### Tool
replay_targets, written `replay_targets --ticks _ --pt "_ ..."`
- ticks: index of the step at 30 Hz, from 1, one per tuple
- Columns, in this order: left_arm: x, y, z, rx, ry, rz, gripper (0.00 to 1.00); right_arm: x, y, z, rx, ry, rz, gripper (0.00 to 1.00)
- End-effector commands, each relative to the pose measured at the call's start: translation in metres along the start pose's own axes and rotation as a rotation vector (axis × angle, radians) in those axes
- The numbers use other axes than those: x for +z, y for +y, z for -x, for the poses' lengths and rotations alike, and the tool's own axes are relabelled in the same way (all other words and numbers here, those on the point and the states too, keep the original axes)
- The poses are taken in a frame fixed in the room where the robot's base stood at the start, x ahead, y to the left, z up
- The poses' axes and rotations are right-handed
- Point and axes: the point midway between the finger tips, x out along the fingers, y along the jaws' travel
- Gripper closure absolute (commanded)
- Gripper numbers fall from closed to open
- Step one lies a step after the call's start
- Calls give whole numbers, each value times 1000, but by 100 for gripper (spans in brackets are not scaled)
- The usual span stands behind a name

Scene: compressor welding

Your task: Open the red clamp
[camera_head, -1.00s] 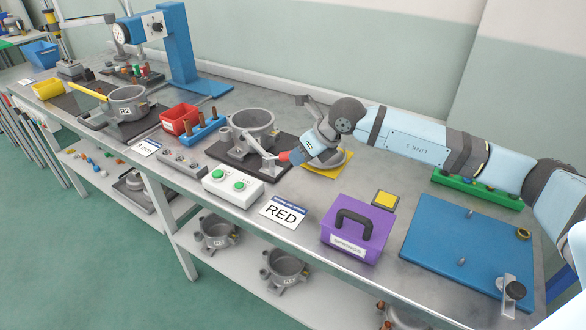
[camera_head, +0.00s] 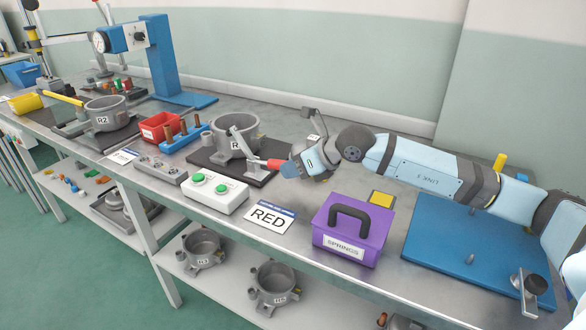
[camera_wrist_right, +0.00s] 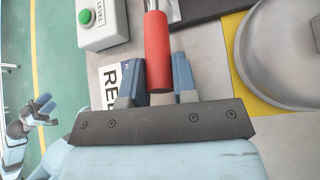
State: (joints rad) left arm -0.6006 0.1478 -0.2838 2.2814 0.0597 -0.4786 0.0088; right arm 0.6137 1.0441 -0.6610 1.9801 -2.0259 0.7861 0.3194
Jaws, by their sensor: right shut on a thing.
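The red clamp's red handle (camera_head: 277,164) sticks out to the right from a grey lever beside the pot (camera_head: 238,130) on a dark base plate (camera_head: 226,168). My right gripper (camera_head: 291,167) is at the end of that handle. In the right wrist view the red handle (camera_wrist_right: 158,55) lies between the two light blue fingers of the right gripper (camera_wrist_right: 157,85), which is shut on it. A light blue part at the left edge of that view (camera_wrist_right: 32,118) may be my left gripper; its jaws are too small to read.
A green-button box (camera_head: 217,193), a RED card (camera_head: 270,218) and a purple springs box (camera_head: 352,228) stand in front of the handle. A grey round part on a yellow-edged mat (camera_wrist_right: 285,50) is close right of the gripper in the wrist view. A blue board (camera_head: 470,240) lies right.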

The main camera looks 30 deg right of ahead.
Motion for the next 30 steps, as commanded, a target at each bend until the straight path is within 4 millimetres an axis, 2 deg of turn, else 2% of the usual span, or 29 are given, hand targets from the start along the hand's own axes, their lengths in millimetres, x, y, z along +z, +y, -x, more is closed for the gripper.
replay_targets --ticks 6,7,9,10,20,23,30 --pt "0 0 0 1 1 0 57 -4 1 -2 2 7 -1 100" --pt "0 0 0 1 0 -1 57 -4 1 -2 2 7 -1 67" --pt "0 0 0 2 0 -1 57 -3 0 -2 1 7 -1 51" --pt "1 0 0 2 -1 -2 57 -3 0 -1 1 6 -1 48" --pt "2 0 -1 2 -5 -5 57 -1 0 3 0 3 0 48" --pt "2 0 -1 1 -10 -7 57 -1 0 15 -2 3 2 48" --pt "11 -4 2 -12 -60 -12 57 -2 -1 67 -4 6 2 48"
